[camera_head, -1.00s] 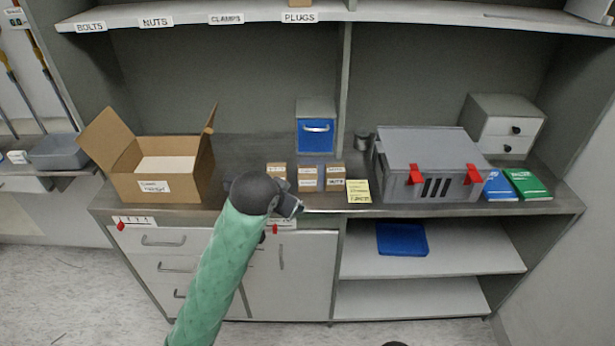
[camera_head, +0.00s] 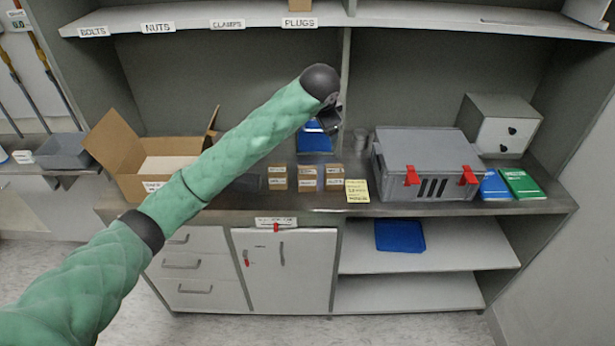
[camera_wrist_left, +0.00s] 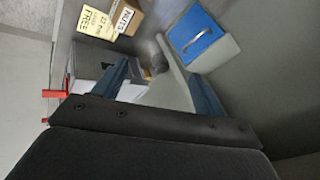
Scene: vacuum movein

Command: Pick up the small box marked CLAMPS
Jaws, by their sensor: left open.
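Several small brown boxes with white labels stand in a group mid-counter in the head view: a left stack (camera_head: 278,177), a middle stack (camera_head: 307,178) and a right stack (camera_head: 334,176). Their labels are too small there for me to tell which says CLAMPS. In the left wrist view one box reads NUTS (camera_wrist_left: 126,17). My left gripper (camera_head: 331,121) is above and behind the boxes, in front of the blue-fronted bin (camera_head: 315,143). In the left wrist view its fingers (camera_wrist_left: 158,72) are apart with nothing between them. My right gripper is not seen.
A yellow note (camera_head: 357,191) lies right of the boxes. A grey case (camera_head: 430,150) with red latches stands further right, and an open carton (camera_head: 130,185) stands left, partly behind my arm. The upper shelf (camera_head: 420,14) overhangs, with a CLAMPS label (camera_head: 228,23) on its edge.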

